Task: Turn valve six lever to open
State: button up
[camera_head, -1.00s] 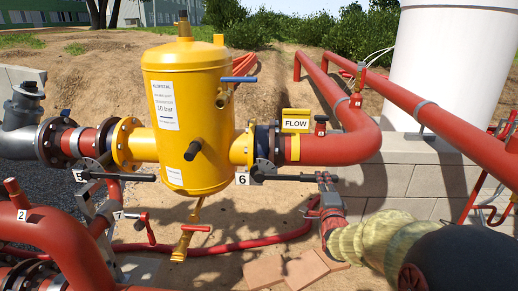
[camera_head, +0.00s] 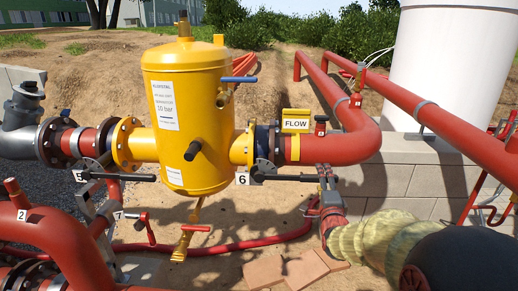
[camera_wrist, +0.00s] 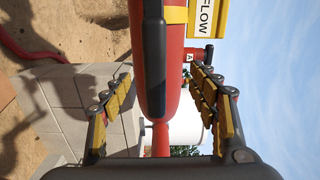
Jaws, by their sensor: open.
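The valve six lever (camera_head: 290,178) is a black bar. In the head view it points right from the valve beside the yellow tank, along the underside of the red pipe. The "6" label (camera_head: 242,179) is at its left end. My gripper (camera_head: 325,172) is at the lever's free right end. In the wrist view the lever (camera_wrist: 154,55) runs down between the two spread fingers of my gripper (camera_wrist: 161,78), with a visible gap on each side. The fingers are open and no contact shows.
The red pipe (camera_head: 352,148) lies just behind the lever. The yellow tank (camera_head: 190,95) stands left, with the valve five lever (camera_head: 130,177) beyond it. The yellow FLOW sign (camera_head: 296,121) is above. A block wall (camera_head: 385,185) stands behind my arm.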

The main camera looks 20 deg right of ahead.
jog(key=v, duration=0.7)
dwell(0.5)
jog(key=v, duration=1.2)
notch_tip(320, 180, down, 11)
jog(key=s+n+g+y, duration=0.2)
jog(key=s+n+g, duration=0.1)
jog(key=n+g, duration=0.3)
jog(key=s+a+f+n+g+y+p, duration=0.1)
jog(key=s+a+n+g, duration=0.25)
jog(key=s+n, duration=0.2)
jog(key=s+a+r+n+g+y+p, duration=0.2)
jog(key=s+a+r+n+g+p, duration=0.1)
jog(key=s+a+r+n, duration=0.35)
jog(key=s+a+r+n+p, duration=0.3)
jog(key=a+r, duration=0.1)
jog(key=r, duration=0.5)
jog(key=shift+s+a+t+y, duration=0.25)
jog(key=shift+a+t+y, duration=0.1)
jog(key=shift+t, duration=0.1)
